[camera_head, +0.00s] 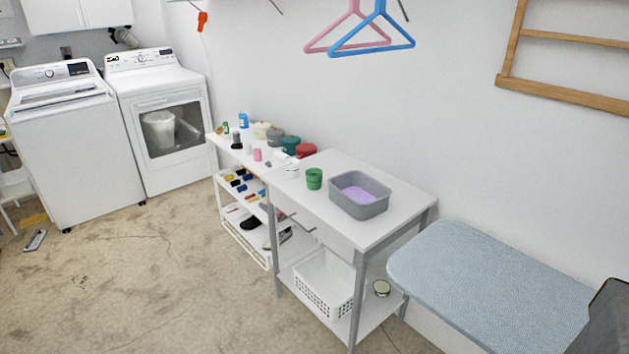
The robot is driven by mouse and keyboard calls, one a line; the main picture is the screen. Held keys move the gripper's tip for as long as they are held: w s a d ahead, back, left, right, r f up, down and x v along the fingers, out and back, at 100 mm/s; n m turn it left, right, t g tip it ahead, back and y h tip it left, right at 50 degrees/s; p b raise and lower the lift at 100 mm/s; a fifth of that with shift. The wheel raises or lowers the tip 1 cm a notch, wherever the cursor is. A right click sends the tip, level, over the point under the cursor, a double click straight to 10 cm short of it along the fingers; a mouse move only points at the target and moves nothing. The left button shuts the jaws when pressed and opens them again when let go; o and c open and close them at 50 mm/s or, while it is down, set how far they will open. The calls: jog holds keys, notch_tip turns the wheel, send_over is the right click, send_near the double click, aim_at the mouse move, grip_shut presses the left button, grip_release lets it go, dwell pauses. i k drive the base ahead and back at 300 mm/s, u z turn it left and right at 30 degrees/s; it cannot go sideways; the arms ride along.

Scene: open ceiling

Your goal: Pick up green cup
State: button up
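A green cup (314,179) stands upright on the white tabletop of a metal-legged table (373,231). It is just left of a grey tub (358,206) with something purple in it. A small white object (291,170) stands close to the left of the cup. My gripper is not in view, so I cannot see whether it is open or holds anything. A dark shape cuts into the lower right corner; I cannot tell what it is.
A blue ironing board (490,285) stands right of the table. A narrower white shelf unit (217,141) with several small items adjoins its left end. A white basket (322,283) sits on the table's lower shelf. Open floor (150,285) lies at left, before the washer and dryer.

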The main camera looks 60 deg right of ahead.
aim_at(314, 179)
jog(key=u, duration=0.05)
jog(key=i, duration=1)
jog(key=z, duration=0.05)
